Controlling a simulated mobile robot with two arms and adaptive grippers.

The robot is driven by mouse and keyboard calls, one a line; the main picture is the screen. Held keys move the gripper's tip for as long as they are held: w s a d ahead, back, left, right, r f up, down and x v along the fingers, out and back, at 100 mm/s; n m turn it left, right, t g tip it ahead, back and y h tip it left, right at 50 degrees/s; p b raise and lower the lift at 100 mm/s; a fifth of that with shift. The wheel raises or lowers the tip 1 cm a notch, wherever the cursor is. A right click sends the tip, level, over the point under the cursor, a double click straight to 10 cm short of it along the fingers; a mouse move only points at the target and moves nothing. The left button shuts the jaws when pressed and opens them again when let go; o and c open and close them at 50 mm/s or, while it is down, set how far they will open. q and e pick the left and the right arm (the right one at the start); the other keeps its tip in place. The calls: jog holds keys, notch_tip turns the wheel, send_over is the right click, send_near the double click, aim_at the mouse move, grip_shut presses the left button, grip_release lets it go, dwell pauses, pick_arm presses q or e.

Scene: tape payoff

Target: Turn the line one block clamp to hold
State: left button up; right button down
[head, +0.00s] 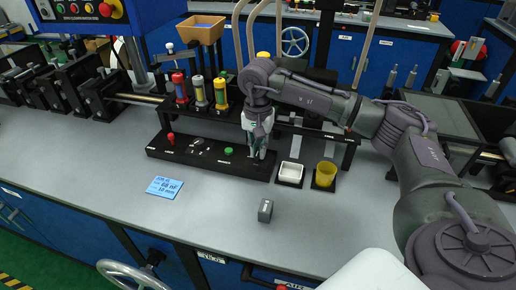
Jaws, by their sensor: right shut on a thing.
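A long black block (180,152) lies on the grey bench, with a red-topped knob (171,138) upright at its left end. Small pale metal parts (198,146) and a green round piece (228,151) sit along its top. My right gripper (257,152) points down over the block's right part and is shut on a small part there. The fingers hide most of that part, so I cannot tell its turn or whether it is the line one clamp. My left gripper is out of view.
A white dish (290,172) and a yellow cup (325,174) stand close right of the gripper. A blue card (164,187) and a small grey block (265,211) lie in front; the bench between is clear.

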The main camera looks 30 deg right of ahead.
aim_at(258, 151)
jog(key=c, duration=1.2)
grip_release()
notch_tip(258, 151, up, 12)
jog(key=shift+r, duration=0.1)
